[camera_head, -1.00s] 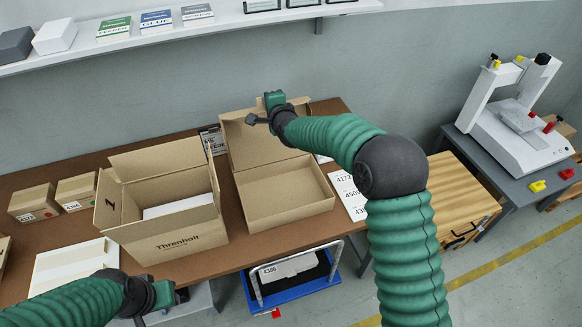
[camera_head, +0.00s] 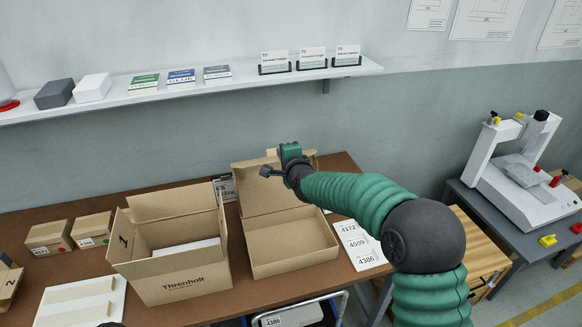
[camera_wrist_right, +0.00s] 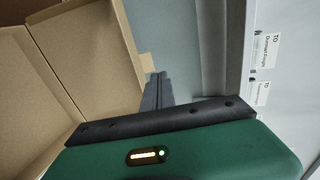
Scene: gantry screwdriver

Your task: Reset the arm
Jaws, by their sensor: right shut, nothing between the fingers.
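My right gripper (camera_head: 268,171) is raised over the back of the table, in front of the upright lid of the open cardboard box (camera_head: 292,262). In the right wrist view its fingers (camera_wrist_right: 156,92) are together with nothing between them, and the box's cardboard panels (camera_wrist_right: 98,50) show to the left. My right arm reaches in from the lower right. My left gripper is out of the head view; only a dark sliver shows at the bottom edge.
An open Threnholt box (camera_head: 182,285) stands left of the empty box. Small cartons (camera_head: 92,230) and a white panel (camera_head: 80,305) lie further left. Number cards (camera_head: 358,243) lie right of it. A wall shelf (camera_head: 235,82) runs behind. A white machine (camera_head: 520,175) stands at right.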

